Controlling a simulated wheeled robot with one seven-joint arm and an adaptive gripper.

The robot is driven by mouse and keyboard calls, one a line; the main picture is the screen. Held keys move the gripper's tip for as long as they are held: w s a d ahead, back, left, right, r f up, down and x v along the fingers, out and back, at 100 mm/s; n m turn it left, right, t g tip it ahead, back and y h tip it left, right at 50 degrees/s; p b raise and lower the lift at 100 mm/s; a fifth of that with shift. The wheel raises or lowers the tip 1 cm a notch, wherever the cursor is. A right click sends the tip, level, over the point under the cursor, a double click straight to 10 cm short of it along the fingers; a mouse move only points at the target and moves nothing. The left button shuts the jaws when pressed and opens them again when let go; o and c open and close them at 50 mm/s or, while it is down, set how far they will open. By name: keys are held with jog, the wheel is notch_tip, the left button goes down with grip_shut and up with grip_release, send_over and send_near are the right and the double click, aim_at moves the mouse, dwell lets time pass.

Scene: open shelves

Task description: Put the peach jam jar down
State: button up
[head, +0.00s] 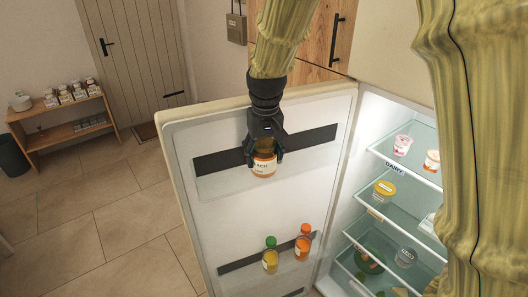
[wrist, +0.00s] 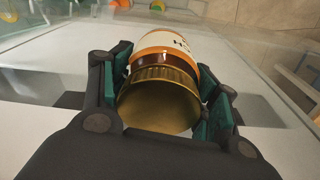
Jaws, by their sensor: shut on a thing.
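The peach jam jar (head: 264,164) is orange with a white label and is held upright by my gripper (head: 265,152), in front of the open fridge door's upper rack. In the wrist view the jar (wrist: 165,47) shows its gold lid (wrist: 160,98) between the two finger pads of my gripper (wrist: 162,100), which is shut on it. The upper door rack (head: 215,183) is right at the jar; I cannot tell whether the jar's base touches its floor.
The lower door rack holds a green-capped bottle (head: 270,258) and an orange-capped bottle (head: 303,243). Fridge shelves on the right hold cups and a yellow-lidded tub (head: 384,190). A wooden shelf (head: 70,127) stands far left. The upper rack looks clear on both sides of the jar.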

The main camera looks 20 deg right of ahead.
jog(key=o, duration=1.3)
jog(key=shift+f, duration=0.1)
jog(key=shift+r, duration=0.2)
jog(key=r+b, duration=0.1)
jog(key=r, duration=0.3)
jog(key=s+r+b, duration=0.1)
jog(key=r+b, duration=0.1)
jog(key=r, duration=0.2)
jog(key=r+b, duration=0.2)
jog(key=r, duration=0.1)
jog(key=shift+s+r, duration=0.25)
jog(key=shift+r, duration=0.15)
